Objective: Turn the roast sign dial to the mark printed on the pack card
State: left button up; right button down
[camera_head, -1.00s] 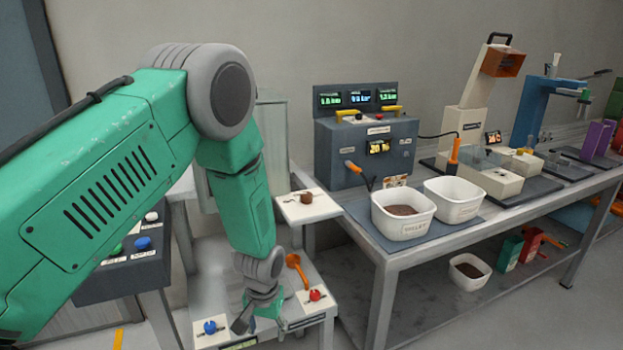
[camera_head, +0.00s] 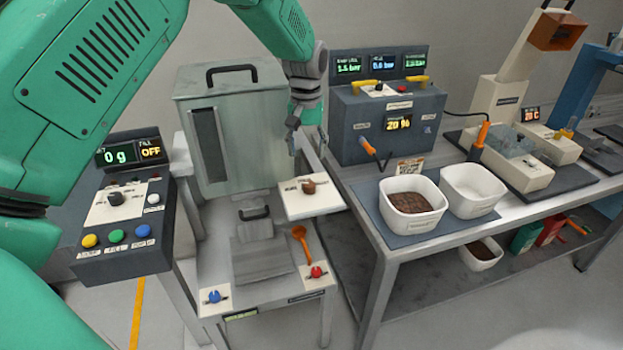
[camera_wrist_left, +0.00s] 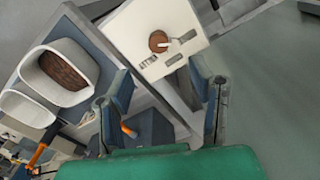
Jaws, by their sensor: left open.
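The likely roast sign dial is a brown round knob (camera_head: 308,186) on a white plate (camera_head: 322,203) beside the grey hopper. In the left wrist view the knob (camera_wrist_left: 158,41) sits on its white plate (camera_wrist_left: 180,20) with small printed labels, too small to read surely. My left gripper (camera_head: 292,142) is above and slightly left of the knob, apart from it. In the left wrist view its two fingers (camera_wrist_left: 160,100) are spread with nothing gripped between them. A small printed card (camera_head: 410,168) stands behind the white bin; its print is unreadable. My right gripper is out of view.
A grey hopper (camera_head: 232,120) stands left of the knob. A control box (camera_head: 120,235) with buttons and a dark knob is further left. Right are a bin of brown beans (camera_head: 412,228), an empty-looking bin (camera_head: 470,208) and a display machine (camera_head: 388,125).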

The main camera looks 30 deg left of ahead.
aim_at(309, 183)
pick_arm(q)
jog(key=f, duration=0.3)
jog(key=f+p, duration=0.1)
jog(key=f, duration=0.3)
jog(key=w+f, duration=0.1)
jog(key=f, duration=0.2)
jog(key=shift+f, duration=0.7)
jog(key=shift+w+f, duration=0.1)
jog(key=shift+f, duration=0.1)
jog(key=c, duration=1.1)
